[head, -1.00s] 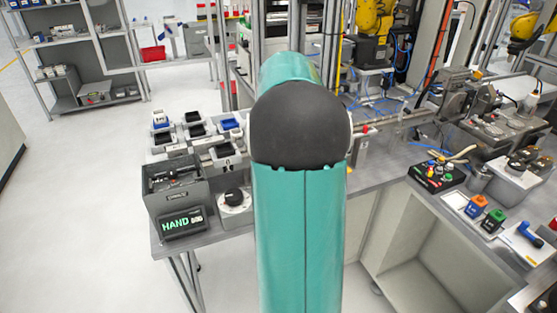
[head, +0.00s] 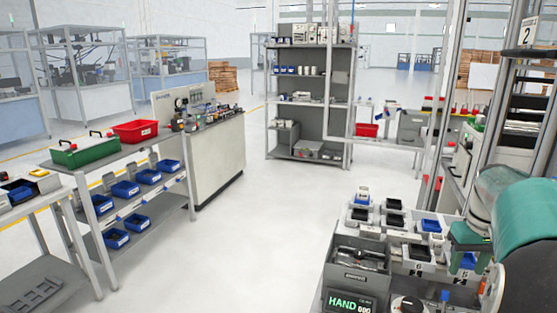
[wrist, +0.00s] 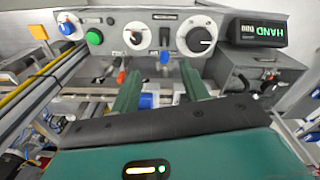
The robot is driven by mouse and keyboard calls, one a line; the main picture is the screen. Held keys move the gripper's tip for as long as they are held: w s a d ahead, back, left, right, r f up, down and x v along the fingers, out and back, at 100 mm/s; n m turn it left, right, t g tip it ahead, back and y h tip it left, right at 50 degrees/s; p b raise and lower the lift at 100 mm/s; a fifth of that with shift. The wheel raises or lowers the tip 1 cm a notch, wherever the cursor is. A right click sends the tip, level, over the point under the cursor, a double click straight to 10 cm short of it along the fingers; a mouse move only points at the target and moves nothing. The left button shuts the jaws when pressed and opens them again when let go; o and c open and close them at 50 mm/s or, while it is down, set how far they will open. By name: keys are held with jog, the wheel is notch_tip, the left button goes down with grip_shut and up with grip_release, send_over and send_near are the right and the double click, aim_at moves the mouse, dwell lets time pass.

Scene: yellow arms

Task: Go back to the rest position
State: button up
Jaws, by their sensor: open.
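My gripper (wrist: 160,82) shows in the wrist view with two green fingers apart. No held object shows between them. Beyond the fingers is a grey panel with a green button (wrist: 94,37), a black knob (wrist: 201,40) and a display reading HAND (wrist: 262,33), seen upside down. In the head view my teal arm (head: 530,215) is at the right edge, over the bench end with the bins. A teal part by the bins may be my gripper, but its fingertips are not clear there.
In the head view, a grey box (head: 358,262) and small bins (head: 392,220) sit on the bench at lower right. At left a table holds a red bin (head: 135,131) and a green case (head: 86,151). A grey shelf (head: 310,100) stands behind. The floor (head: 250,240) between is clear.

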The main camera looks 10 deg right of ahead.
jog(key=s+a+r+n+t, duration=0.1)
jog(key=s+a+t, duration=0.1)
jog(key=a, duration=1.2)
jog(key=s+a+r+n+t, duration=0.1)
jog(key=s+a+r, duration=0.1)
jog(key=a, duration=1.2)
jog(key=s+a+f+n+t, duration=0.1)
jog(key=s+a+f+t, duration=0.1)
jog(key=s+a, duration=0.4)
jog(key=shift+a+f, duration=0.8)
jog(key=shift+a, duration=0.3)
